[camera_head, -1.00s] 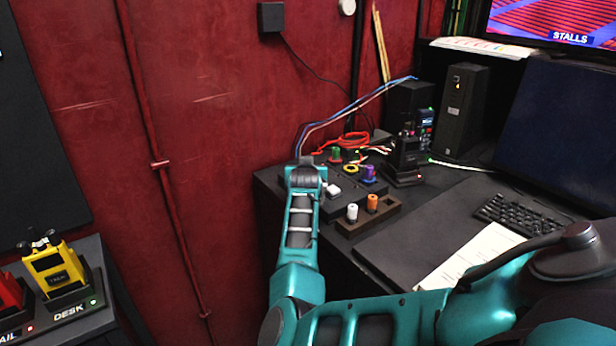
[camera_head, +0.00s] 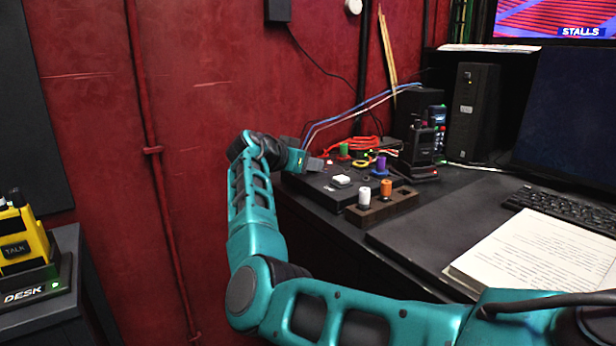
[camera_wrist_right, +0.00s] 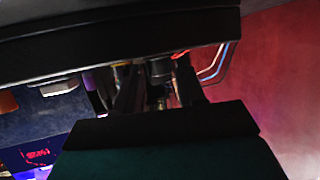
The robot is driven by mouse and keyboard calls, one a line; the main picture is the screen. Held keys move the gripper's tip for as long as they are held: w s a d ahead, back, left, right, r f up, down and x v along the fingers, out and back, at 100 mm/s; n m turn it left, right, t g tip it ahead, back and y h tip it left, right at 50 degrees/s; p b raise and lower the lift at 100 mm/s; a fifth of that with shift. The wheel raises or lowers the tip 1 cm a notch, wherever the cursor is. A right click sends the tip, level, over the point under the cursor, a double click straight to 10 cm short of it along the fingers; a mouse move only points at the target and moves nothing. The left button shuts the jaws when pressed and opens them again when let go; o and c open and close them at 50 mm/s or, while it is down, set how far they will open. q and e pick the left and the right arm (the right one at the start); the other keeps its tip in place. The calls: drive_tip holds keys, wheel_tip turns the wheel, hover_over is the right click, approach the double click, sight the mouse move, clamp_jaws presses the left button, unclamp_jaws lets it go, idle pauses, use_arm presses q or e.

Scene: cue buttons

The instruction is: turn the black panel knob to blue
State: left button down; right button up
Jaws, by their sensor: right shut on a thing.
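The black panel (camera_head: 322,192) lies on the left end of the desk. It carries a white square button (camera_head: 341,181), a green knob (camera_head: 344,150) and a purple knob (camera_head: 381,163). My right gripper (camera_head: 313,163) reaches in from the left, low over the panel's left end. In the right wrist view its two dark fingers (camera_wrist_right: 158,88) are shut on a dark round knob (camera_wrist_right: 158,70), which looks like the black knob. In the head view the gripper hides that knob. Its pointer and any colour marks cannot be made out. My left gripper is not in view.
A dark holder (camera_head: 383,211) with a white peg (camera_head: 364,197) and an orange peg (camera_head: 386,187) stands in front of the panel. A radio (camera_head: 423,150), red cable (camera_head: 352,145) and black speaker (camera_head: 474,112) are behind. The red wall (camera_head: 100,130) is close to my right arm.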

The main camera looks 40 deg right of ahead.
drive_tip(key=shift+w+m+g, duration=0.15)
drive_tip(key=shift+m+g, duration=0.45)
drive_tip(key=shift+g, duration=0.2)
drive_tip(key=shift+r+m+g+b, duration=0.1)
drive_tip(key=shift+m+g+b, duration=0.3)
drive_tip(key=o, duration=0.9)
drive_tip(key=shift+w, duration=0.1)
drive_tip(key=p+v, duration=0.1)
drive_tip(key=v, duration=1.1)
drive_tip(key=shift+a+p, duration=0.3)
drive_tip(key=shift+a, duration=0.15)
